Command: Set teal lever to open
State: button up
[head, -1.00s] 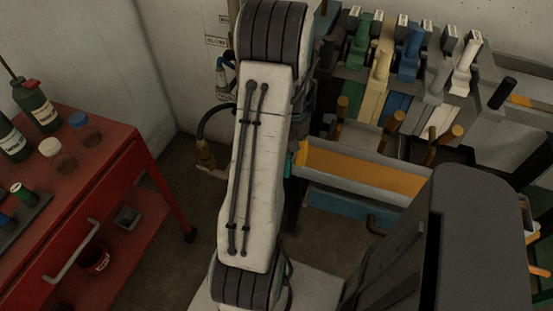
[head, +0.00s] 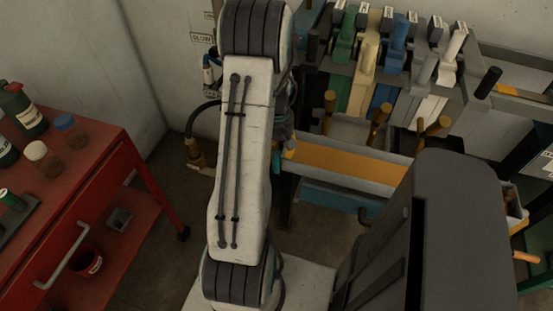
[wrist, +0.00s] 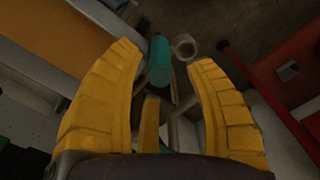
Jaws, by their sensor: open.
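A teal cylinder (wrist: 159,60), which looks like the grip of the teal lever, shows in the wrist view. It lies between and just beyond the tips of my yellow gripper fingers (wrist: 163,55). The fingers are spread wide, with nothing held between them. I cannot tell whether the left finger touches the cylinder. The lever's pivot and setting are not clear. In the head view my arm covers most of the gripper, and I cannot make out the teal lever there.
A bank with green (head: 345,40), cream (head: 368,45), blue (head: 397,48) and white (head: 455,43) levers stands at the back right. An orange-floored tray (head: 345,160) is below it. A red cart (head: 100,165) with bottles stands left. A pale ring (wrist: 185,46) shows beyond the fingers.

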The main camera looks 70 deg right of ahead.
jog(key=shift+f, duration=2.25)
grip_shut()
